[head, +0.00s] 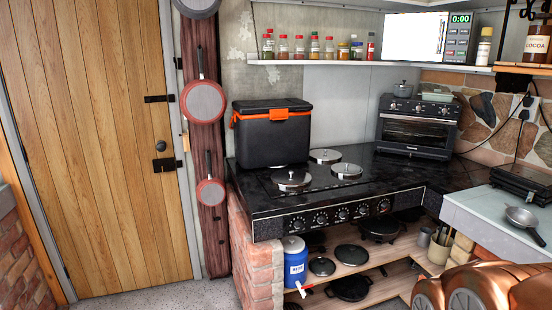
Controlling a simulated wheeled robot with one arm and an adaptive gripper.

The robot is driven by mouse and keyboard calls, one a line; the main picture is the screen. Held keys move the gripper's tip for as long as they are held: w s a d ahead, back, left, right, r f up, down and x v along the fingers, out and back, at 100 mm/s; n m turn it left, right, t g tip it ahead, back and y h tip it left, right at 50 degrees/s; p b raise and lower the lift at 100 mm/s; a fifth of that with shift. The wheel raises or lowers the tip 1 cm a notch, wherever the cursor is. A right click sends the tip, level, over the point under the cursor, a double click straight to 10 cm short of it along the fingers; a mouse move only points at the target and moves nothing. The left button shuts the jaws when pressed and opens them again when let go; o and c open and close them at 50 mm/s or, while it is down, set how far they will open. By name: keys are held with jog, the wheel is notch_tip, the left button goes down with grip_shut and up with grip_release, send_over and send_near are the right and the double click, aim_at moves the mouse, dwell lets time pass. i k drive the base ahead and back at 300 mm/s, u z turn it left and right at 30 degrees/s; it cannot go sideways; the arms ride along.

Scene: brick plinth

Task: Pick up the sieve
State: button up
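A small round grey metal utensil, which looks like the sieve (521,215), lies on the pale grey counter (475,212) at the right edge of the head view. Its handle points down and to the right, toward the front of the counter. Whether its bowl is mesh is too small to tell. Copper-coloured rounded parts at the bottom right look like my own arm, in front of and below the counter. My gripper and its fingers are not in view.
A black stove top (300,198) carries a black cooler box (271,135) and several round metal lids. A toaster oven (416,128) stands behind. A black press-like appliance (522,184) sits just behind the sieve. Shelves below hold pans and a blue container (295,265).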

aim_at(520, 218)
jog(key=z, duration=1.2)
